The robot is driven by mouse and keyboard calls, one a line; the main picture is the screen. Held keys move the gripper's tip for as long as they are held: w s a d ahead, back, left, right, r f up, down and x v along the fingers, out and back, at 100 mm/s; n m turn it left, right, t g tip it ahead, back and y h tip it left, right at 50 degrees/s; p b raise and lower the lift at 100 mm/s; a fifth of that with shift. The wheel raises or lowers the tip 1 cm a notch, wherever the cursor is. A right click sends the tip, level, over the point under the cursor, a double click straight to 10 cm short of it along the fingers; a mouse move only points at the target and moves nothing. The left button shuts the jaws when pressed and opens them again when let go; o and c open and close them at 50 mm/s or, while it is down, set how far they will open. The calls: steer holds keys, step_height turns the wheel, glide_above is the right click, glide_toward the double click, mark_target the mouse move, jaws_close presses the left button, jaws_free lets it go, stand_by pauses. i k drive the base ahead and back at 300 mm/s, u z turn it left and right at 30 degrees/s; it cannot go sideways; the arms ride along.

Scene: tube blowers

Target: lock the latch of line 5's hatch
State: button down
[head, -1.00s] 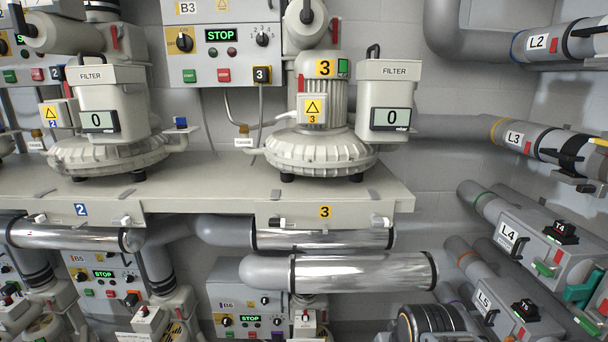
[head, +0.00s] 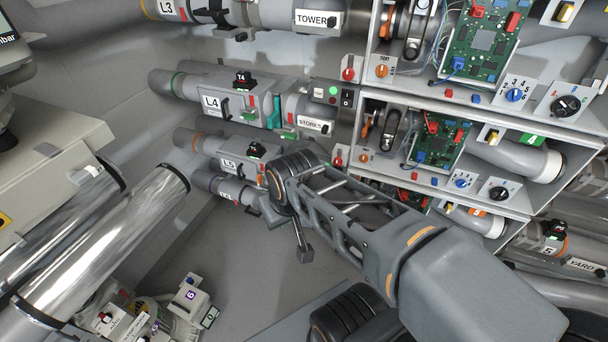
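Line 5's grey hatch box (head: 236,153) carries a white L5 label (head: 229,166) and sits on a pipe below the L4 box, left of centre. A black unit (head: 257,150) is on top of it. A small red part shows at its right end, close to my arm. The latch is too small to make out, and my arm may hide part of that end. My arm reaches up from the lower right and bends down at its end. My gripper (head: 304,252) hangs below and right of the L5 box, apart from it. Its fingers are not clear enough to tell open from shut.
The L4 box (head: 213,101) with its black T4 unit (head: 242,79) lies just above. Another pipe (head: 228,188) runs just below. Shelves with circuit boards (head: 482,45) and knobs fill the right. Shiny pipes (head: 105,245) are at left. Grey floor is open beneath my gripper.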

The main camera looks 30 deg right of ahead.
mark_target(260, 177)
steer(key=z, duration=1.1)
steer(key=i, duration=0.55)
steer(key=u, duration=2.45)
